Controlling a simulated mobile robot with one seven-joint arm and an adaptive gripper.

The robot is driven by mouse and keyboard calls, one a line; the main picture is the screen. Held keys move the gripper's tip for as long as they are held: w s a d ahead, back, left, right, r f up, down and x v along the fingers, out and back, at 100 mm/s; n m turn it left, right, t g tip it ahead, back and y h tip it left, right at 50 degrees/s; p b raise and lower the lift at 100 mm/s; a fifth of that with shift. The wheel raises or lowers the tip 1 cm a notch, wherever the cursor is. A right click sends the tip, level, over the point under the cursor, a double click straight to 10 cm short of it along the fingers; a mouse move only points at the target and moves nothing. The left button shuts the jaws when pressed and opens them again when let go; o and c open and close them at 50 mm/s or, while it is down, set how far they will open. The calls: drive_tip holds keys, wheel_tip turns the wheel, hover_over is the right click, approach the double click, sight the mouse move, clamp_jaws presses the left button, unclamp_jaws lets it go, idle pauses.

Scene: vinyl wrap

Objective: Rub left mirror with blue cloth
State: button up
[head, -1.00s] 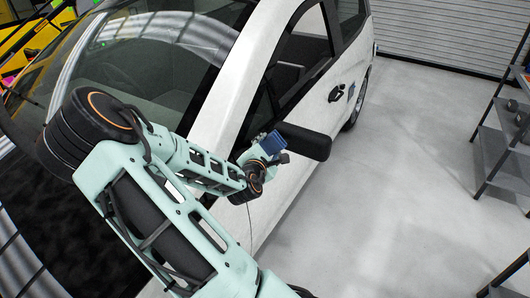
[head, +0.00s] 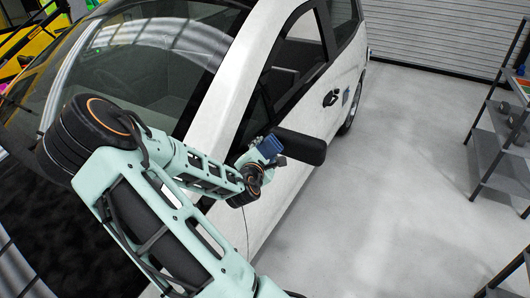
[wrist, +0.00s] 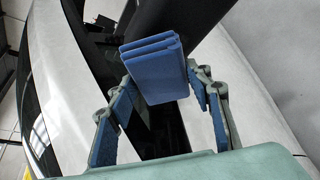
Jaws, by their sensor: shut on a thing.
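The left mirror (head: 306,148) is a black housing sticking out from the side of the white car. My gripper (head: 266,152) is at the mirror's inner end, on the near side. In the wrist view my gripper (wrist: 160,82) is shut on the folded blue cloth (wrist: 153,65), with a blue-padded finger on each side of it. The cloth also shows in the head view (head: 270,146), next to the mirror. In the wrist view the dark mirror (wrist: 205,22) is just beyond the cloth. I cannot tell whether the cloth touches it.
The white car (head: 215,105) fills the left and middle, with its windshield behind my arm. A grey shelf rack (head: 497,140) stands at the right. The grey floor (head: 400,180) between car and rack is clear. A shutter door (head: 440,35) closes the back.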

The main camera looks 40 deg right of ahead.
sight(278, 153)
drive_tip(key=shift+w+d, duration=0.25)
drive_tip(key=shift+d, duration=0.25)
drive_tip(key=shift+s, duration=0.1)
drive_tip(key=shift+s+d, duration=0.35)
drive_tip(key=shift+s, duration=0.55)
drive_tip(key=shift+s+d, duration=0.3)
drive_tip(key=shift+s, duration=0.55)
drive_tip(key=shift+d, duration=0.15)
drive_tip(key=shift+w, duration=0.1)
